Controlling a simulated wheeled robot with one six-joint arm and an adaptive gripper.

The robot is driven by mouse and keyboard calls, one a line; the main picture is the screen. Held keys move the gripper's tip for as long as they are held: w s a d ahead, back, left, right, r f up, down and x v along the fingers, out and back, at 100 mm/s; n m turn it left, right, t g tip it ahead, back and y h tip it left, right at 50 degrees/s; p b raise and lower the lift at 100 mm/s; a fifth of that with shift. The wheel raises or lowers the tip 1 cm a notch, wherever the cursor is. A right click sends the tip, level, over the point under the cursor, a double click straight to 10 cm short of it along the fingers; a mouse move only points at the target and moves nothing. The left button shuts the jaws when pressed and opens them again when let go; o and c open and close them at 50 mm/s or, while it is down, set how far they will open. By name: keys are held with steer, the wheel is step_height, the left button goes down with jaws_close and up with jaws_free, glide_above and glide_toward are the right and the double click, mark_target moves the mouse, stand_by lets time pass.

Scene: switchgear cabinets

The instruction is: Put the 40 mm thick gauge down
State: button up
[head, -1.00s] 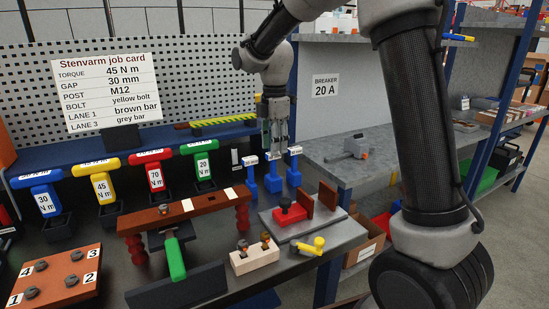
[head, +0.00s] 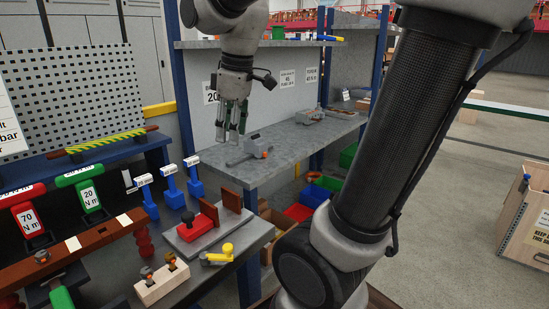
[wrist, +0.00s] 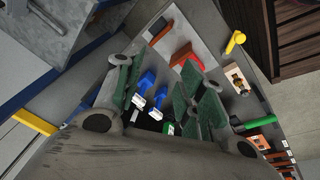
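Three blue gauges with white labels stand upright in a row on the dark bench in the head view: the left one (head: 149,208), the middle one (head: 172,194) and the right one (head: 194,183). Their label text is too small to read, so I cannot tell which is 40 mm. Blue gauges (wrist: 147,82) also show below my gripper in the wrist view. My gripper (head: 236,128) hangs above and to the right of the row, apart from it. In the wrist view, its fingers (wrist: 160,82) are spread with nothing between them.
A grey plate with a red clamp (head: 196,221) and brown upright stands right of the gauges. A wooden block (head: 161,281) and yellow-handled part (head: 219,255) are nearer.

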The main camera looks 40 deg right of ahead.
steer(key=s+d+f+m+t, duration=0.1)
steer(key=s+d+f+m, duration=0.1)
steer(key=s+m, duration=0.2)
steer(key=s+d+f+m, duration=0.1)
steer(key=s+m, duration=0.3)
steer(key=s, duration=0.4)
steer(key=shift+d+f+t, duration=0.35)
steer(key=shift+f+t, duration=0.05)
steer(key=shift+f, duration=0.4)
